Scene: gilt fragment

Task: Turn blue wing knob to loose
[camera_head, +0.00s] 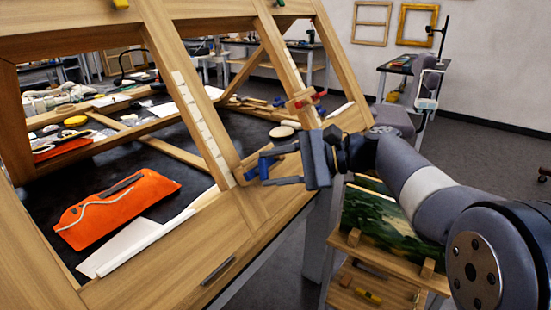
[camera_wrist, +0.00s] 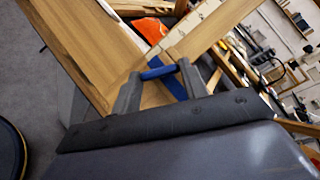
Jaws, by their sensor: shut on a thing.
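The blue wing knob (camera_head: 266,166) sits on the wooden frame (camera_head: 215,262), low on a slanted bar beside a paper scale strip. My gripper (camera_head: 272,171) reaches it from the right. In the wrist view the blue knob (camera_wrist: 158,72) lies between the two dark fingertips (camera_wrist: 158,77), and the fingers are shut on it. Part of the knob is hidden by the fingers. A red wing knob (camera_head: 305,100) sits higher on another wooden bar, apart from my gripper.
An orange pouch (camera_head: 115,208) and white sheets (camera_head: 140,240) lie on the dark surface behind the frame. A painting (camera_head: 385,215) stands on a wooden rack below my arm. Slanted wooden bars rise close to my gripper. Open floor lies at the right.

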